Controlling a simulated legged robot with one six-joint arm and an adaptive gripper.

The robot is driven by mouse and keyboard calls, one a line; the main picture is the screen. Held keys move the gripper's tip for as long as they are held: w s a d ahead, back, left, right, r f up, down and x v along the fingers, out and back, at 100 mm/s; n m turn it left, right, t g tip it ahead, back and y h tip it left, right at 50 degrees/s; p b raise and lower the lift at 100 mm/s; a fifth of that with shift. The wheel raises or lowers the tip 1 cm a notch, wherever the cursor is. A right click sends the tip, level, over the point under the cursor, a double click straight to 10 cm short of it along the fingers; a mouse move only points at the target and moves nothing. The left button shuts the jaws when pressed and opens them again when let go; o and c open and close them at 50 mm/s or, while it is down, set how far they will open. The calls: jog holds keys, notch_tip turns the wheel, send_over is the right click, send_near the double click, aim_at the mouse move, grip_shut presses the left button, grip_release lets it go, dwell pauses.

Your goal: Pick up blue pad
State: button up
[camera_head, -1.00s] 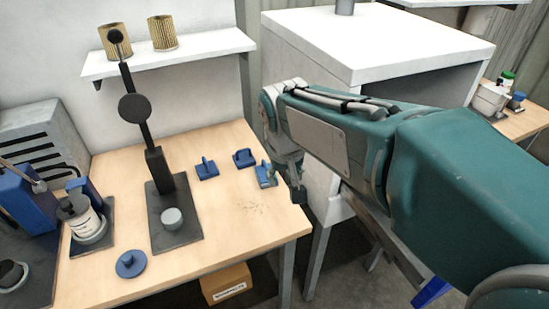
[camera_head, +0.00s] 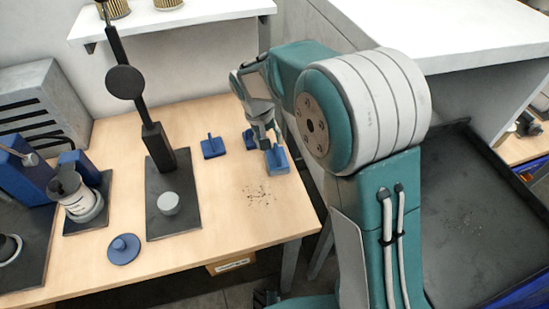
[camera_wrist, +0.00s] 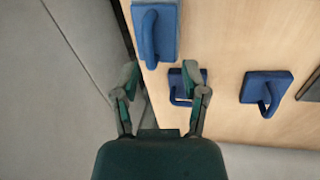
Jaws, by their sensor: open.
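Three blue pads with upright handles are on the wooden table. The front pad (camera_head: 278,161) is nearest the right edge and shows at the top of the wrist view (camera_wrist: 165,30). The back pad (camera_head: 248,139) is partly hidden by my gripper in the head view; in the wrist view (camera_wrist: 178,84) the right fingertip overlaps it. The left pad (camera_head: 212,149) is at the right in the wrist view (camera_wrist: 264,90). My gripper (camera_wrist: 160,76) is open and points down near the front and back pads, with nothing held. Which pad is meant, I cannot tell.
A black stand (camera_head: 188,228) with a tall post and a round blue piece (camera_head: 124,249) are left of the pads. A white shelf (camera_head: 200,22) hangs above. A black tray (camera_head: 455,270) lies right of my arm. The table front, with dark specks, is clear.

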aim_at(278, 152)
jog(key=d+f, duration=0.2)
jog(key=f, duration=0.1)
jog(key=d+f, duration=0.1)
jog(key=shift+f, duration=0.4)
jog(key=shift+a+f, duration=0.1)
jog(key=shift+f, duration=0.25)
jog(key=shift+a+f, duration=0.1)
jog(key=shift+a, duration=0.25)
jog(key=shift+c, duration=0.4)
jog(key=c, duration=0.5)
jog(key=shift+d, duration=0.2)
grip_shut()
jog(key=shift+d, duration=0.1)
